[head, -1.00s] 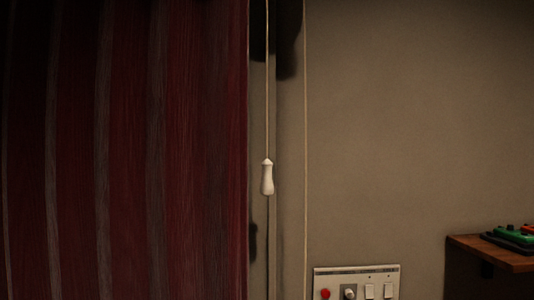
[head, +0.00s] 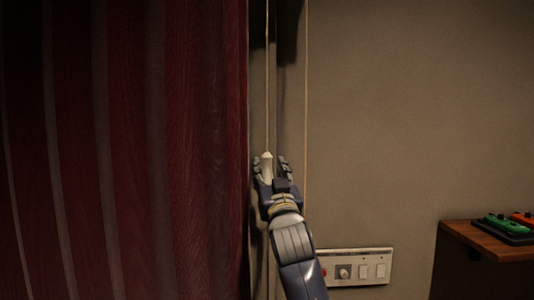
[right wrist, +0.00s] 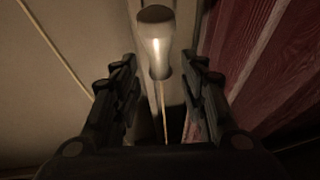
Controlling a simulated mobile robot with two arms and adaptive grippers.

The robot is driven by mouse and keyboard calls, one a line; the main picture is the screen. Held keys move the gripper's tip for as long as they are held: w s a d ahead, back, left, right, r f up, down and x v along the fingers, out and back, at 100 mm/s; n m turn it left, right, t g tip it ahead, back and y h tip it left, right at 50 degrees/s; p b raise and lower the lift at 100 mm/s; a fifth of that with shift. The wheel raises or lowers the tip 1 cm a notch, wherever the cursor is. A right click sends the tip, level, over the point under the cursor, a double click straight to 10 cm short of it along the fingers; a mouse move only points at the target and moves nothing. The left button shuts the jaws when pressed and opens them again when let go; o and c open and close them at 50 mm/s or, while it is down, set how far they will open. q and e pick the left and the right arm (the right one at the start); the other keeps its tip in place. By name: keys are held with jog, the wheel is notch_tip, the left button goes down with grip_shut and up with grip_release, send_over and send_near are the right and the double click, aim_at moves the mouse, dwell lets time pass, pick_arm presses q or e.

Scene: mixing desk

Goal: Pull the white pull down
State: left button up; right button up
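The white pull (head: 267,165) hangs upright on a thin cord (head: 267,75) beside the red curtain in the head view. My right gripper (head: 270,168) is at the pull's height, with a finger on each side of it. In the right wrist view the white pull (right wrist: 156,42) shows between and beyond the two dark fingers of my right gripper (right wrist: 160,75). The fingers are apart, with gaps on both sides of the pull. The pull's lower part is hidden by the gripper in the head view. My left gripper is not in view.
The red curtain (head: 130,150) is close on the left of the pull. A second cord (head: 306,100) hangs to the right. A switch panel (head: 357,267) is on the wall below right. A wooden shelf (head: 475,244) holds a green and red device (head: 505,226).

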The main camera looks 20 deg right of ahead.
aim_at(268, 163)
jog(key=p+x, duration=0.1)
jog(key=x, duration=0.2)
jog(key=shift+w+d+r+p, duration=0.1)
jog(key=shift+w+r+p, duration=0.05)
jog(key=shift+w+p, duration=0.15)
jog(key=shift+w+r, duration=0.1)
jog(key=shift+w, duration=0.35)
jog(key=shift+c, duration=0.6)
grip_shut()
